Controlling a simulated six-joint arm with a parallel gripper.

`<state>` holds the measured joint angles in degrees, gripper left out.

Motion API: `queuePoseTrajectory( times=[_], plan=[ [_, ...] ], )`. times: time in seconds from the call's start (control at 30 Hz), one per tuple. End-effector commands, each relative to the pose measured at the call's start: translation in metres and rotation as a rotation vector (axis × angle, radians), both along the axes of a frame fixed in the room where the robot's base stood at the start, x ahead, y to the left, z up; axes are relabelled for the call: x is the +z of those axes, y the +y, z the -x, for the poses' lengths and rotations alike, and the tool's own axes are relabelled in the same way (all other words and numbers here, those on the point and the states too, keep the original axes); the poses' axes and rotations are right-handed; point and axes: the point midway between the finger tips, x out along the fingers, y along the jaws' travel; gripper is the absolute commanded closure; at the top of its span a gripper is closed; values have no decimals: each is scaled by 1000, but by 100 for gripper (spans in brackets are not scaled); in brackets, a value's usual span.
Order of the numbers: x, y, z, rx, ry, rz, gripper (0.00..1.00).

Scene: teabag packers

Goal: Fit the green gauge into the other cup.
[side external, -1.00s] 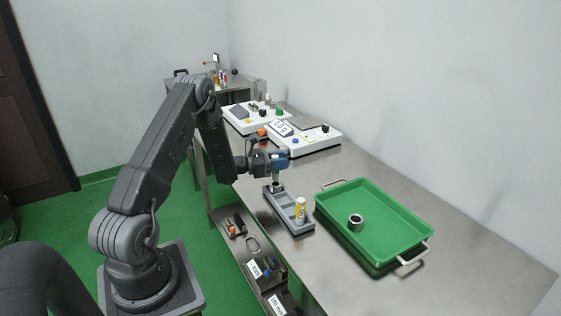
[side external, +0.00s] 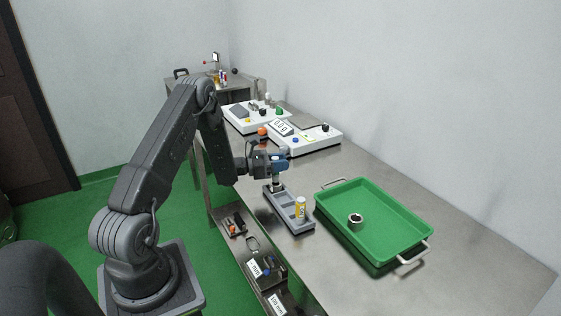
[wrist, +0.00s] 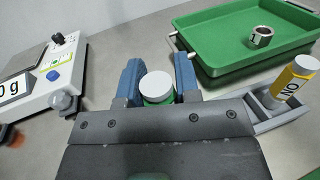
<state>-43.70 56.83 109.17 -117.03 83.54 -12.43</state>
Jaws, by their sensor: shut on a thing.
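My gripper (wrist: 158,84) is shut on the green gauge (wrist: 157,88), a cylinder with a white top and green band, held upright between the blue fingers. In the side external view my gripper (side external: 280,160) is just above the far end of the grey rack (side external: 296,226). A small pale and dark cylindrical form (side external: 277,184) shows under it; I cannot tell whether it is the gauge's lower end or a cup. A metal cup (side external: 356,221) stands in the green tray, also seen in the wrist view (wrist: 260,37). A yellow gauge (side external: 300,209) marked NO stands in the rack.
The green tray (side external: 403,216) with metal handles lies right of the rack. White instrument boxes (side external: 318,143) with knobs stand at the back of the steel table. The table's right part (side external: 470,230) is clear. A lower shelf holds labelled bins (side external: 268,273).

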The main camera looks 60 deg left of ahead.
Motion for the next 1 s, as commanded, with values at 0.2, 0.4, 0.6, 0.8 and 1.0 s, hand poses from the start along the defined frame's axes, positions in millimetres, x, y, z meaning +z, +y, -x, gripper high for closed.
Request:
queuePoseTrajectory(
  times=[0.2,0.4,0.6,0.8,1.0],
  plan=[
    [-5,0,0,0,-1,0,96],
    [-10,0,0,0,-1,0,96],
    [-15,0,0,0,0,1,96],
    [-20,0,0,0,0,0,96],
    [-24,0,0,0,-1,0,96]
  ],
)
